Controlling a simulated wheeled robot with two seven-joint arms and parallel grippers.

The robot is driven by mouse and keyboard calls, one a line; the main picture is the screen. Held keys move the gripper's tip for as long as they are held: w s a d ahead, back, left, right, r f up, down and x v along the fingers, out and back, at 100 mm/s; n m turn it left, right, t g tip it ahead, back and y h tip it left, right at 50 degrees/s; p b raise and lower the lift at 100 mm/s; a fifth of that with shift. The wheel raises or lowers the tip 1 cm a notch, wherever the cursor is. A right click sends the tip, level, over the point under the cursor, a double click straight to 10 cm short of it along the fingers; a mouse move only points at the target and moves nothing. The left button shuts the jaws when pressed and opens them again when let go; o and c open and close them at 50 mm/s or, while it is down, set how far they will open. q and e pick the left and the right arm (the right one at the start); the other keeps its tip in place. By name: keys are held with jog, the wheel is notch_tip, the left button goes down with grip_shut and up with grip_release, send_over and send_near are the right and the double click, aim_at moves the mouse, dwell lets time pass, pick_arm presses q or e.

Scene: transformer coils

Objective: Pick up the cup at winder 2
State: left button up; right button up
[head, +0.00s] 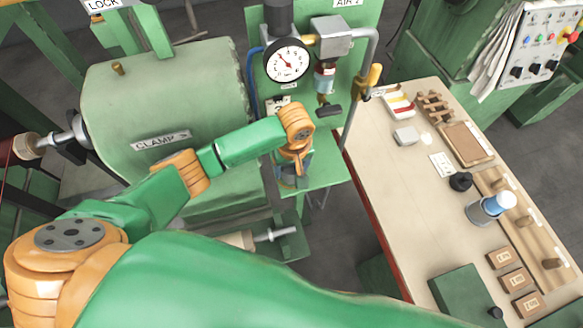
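My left gripper (291,180) points down over a small green shelf (328,174) below a pressure gauge, beside the winder marked with a partly covered number sign, seemingly 2. Small bluish patches show at the fingers, perhaps part of a cup. The wrist and fingers hide most of whatever is there, so I cannot tell whether the fingers hold it. My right gripper is not in view.
A pressure gauge (287,61) and a valve pipe (368,50) stand close behind the gripper. The green drum marked CLAMP (165,90) is at left. A beige bench (400,210) at right bears blocks, a blue-and-white cylinder (488,208) and a dark knob (460,181).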

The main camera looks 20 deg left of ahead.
pick_arm(q)
jog(key=shift+s+r, duration=0.1)
jog(key=shift+s, duration=0.1)
jog(key=c, duration=0.7)
jog(key=shift+c, duration=0.2)
jog(key=shift+w, duration=0.1)
